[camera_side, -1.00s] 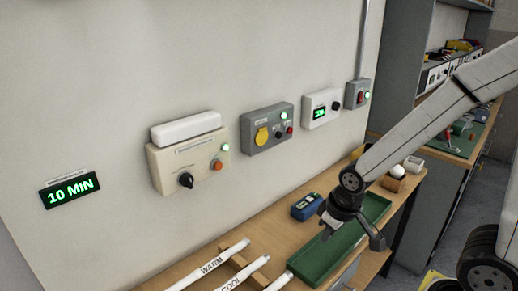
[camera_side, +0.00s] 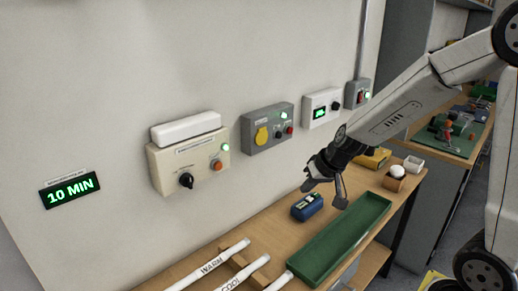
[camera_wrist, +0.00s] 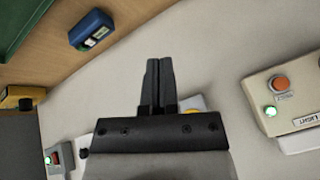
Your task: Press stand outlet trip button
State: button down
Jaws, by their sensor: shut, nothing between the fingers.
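A grey outlet box (camera_side: 262,143) with a round yellow socket cover (camera_side: 262,136) is on the wall in the side view. It has a green lamp, a dark knob and a small red button (camera_side: 290,130); its label is too small to read. In the wrist view my gripper hides most of that box, and only a bit of yellow (camera_wrist: 193,111) shows. My gripper (camera_side: 309,186) is shut and empty, in front of the wall, to the right of and lower than the box, above the bench. Its closed fingers (camera_wrist: 159,64) point up the wrist view.
A cream box (camera_side: 188,163) with an orange button and black knob is left of the outlet box. A white display box (camera_side: 321,109) and a grey switch box (camera_side: 356,94) are to its right. A blue meter (camera_side: 307,207) and green tray (camera_side: 340,242) are on the bench below.

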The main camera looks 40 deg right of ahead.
aim_at(278, 135)
jog(key=w+d+r+m+t+h, duration=0.1)
jog(key=w+d+r+m+t, duration=0.2)
jog(key=d, duration=0.7)
jog(key=w+r+m, duration=0.1)
jog(key=w+r, duration=0.1)
jog(key=w, duration=0.1)
jog(key=shift+w+h, duration=0.2)
jog(key=shift+h, duration=0.2)
jog(key=shift+w, duration=0.2)
jog(key=w, duration=0.8)
jog(key=shift+w, duration=0.2)
jog(key=shift+w, duration=0.85)
dwell(2.6)
jog(key=shift+s, duration=0.85)
dwell(0.4)
